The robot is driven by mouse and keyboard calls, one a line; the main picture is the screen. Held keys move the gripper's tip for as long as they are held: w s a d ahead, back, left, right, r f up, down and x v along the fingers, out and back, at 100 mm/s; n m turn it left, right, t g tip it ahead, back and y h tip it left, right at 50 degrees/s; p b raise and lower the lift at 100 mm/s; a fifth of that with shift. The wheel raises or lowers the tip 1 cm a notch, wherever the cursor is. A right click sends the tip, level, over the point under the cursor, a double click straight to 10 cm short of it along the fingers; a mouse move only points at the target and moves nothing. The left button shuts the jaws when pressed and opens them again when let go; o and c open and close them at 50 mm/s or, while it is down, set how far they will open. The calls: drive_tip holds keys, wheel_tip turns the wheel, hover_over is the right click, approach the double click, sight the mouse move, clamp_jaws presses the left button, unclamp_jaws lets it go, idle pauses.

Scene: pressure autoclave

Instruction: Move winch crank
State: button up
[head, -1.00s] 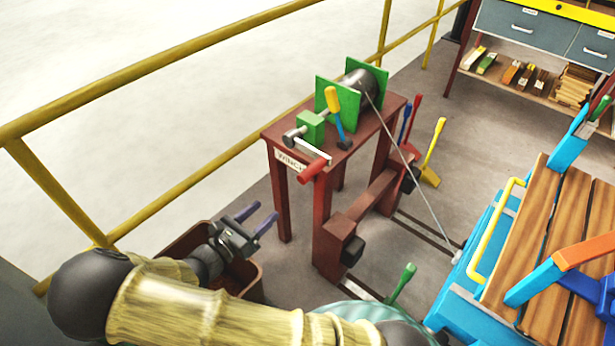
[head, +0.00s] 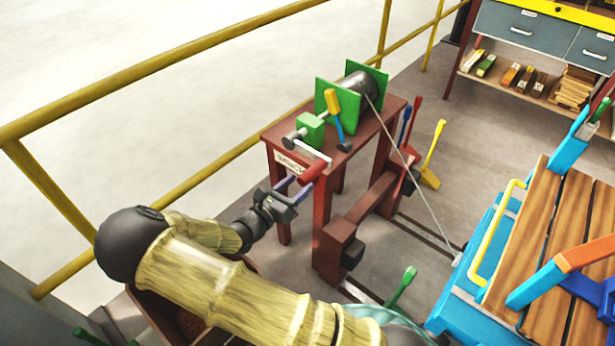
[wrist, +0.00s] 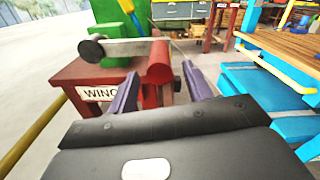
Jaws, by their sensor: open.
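The winch crank has a pale metal arm (head: 309,150) and a red handle (head: 313,171) at its lower right end, overhanging the front of the brown winch table (head: 283,144). The winch has green plates and a grey drum (head: 361,87) with a cable. My gripper (head: 292,184) is open and empty, pointing at the red handle from the lower left. In the wrist view the red handle (wrist: 159,62) lies ahead, between the lines of the two purple fingers (wrist: 160,85). I cannot tell whether a finger touches it.
A yellow railing (head: 150,62) runs behind the table. A yellow-handled hammer (head: 334,112) is on the table top. A brown bin (head: 165,309) is below my arm. A blue cart (head: 475,272) with wooden planks stands at right.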

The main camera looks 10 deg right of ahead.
sight(307, 177)
drive_tip(key=shift+x, duration=2.35)
clamp_jaws()
